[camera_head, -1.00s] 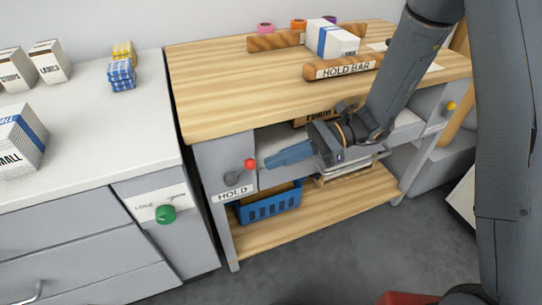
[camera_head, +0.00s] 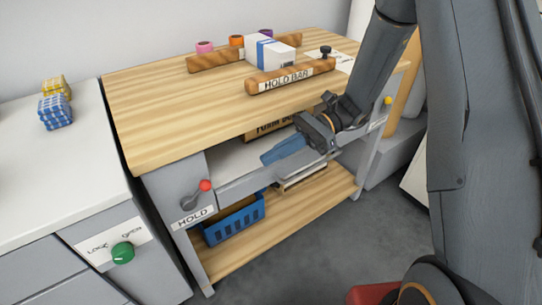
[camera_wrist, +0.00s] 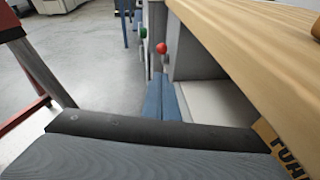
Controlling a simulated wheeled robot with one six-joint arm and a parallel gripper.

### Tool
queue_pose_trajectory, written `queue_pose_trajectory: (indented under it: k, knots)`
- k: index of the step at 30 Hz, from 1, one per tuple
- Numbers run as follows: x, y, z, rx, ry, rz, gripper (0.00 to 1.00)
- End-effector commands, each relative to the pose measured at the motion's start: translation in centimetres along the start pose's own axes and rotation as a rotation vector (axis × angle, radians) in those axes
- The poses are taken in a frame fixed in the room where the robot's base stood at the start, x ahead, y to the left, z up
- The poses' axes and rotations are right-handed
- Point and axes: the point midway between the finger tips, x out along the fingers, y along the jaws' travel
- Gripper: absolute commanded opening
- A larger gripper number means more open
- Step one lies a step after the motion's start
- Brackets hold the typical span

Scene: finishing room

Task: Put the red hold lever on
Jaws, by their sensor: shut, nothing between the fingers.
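The hold lever's red ball (camera_head: 205,185) is on the front left leg panel of the wooden workbench, above the HOLD label (camera_head: 193,218). Its grey arm (camera_head: 190,202) slants up and right from the pivot to the ball. The red ball also shows in the wrist view (camera_wrist: 161,47), beyond the fingertips. My gripper (camera_head: 266,158) is shut and empty, in front of the bench below its top, to the right of the ball and clearly apart from it. In the wrist view my blue fingers (camera_wrist: 165,100) lie together. The lever's pivot is hidden there.
The HOLD BAR (camera_head: 290,77) and a white-and-blue box (camera_head: 270,53) are on the benchtop (camera_head: 185,100). A blue basket (camera_head: 236,219) stands on the lower shelf. A cabinet at left has a green LOCK/OPEN knob (camera_head: 123,252). Grey floor is open in front.

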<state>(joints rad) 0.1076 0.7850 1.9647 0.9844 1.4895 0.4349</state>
Motion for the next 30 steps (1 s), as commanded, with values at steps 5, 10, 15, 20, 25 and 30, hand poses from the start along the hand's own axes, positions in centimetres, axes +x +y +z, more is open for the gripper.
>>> queue_pose_trajectory:
  k: [5,10,15,20,25,30]
  knots:
    - [0.0,0.0,0.1,0.0,0.0,0.0,0.0]
    - [-0.3,-0.1,0.1,0.002,-0.001,-0.001,0.0]
    - [-0.5,-0.3,-0.2,0.003,0.0,-0.001,0.0]
    - [-0.6,-0.5,-0.5,0.002,0.001,-0.003,0.0]
    - [-0.8,-0.5,-1.0,0.003,0.0,-0.004,0.0]
    - [-0.8,-0.5,-1.5,0.003,0.0,-0.006,0.0]
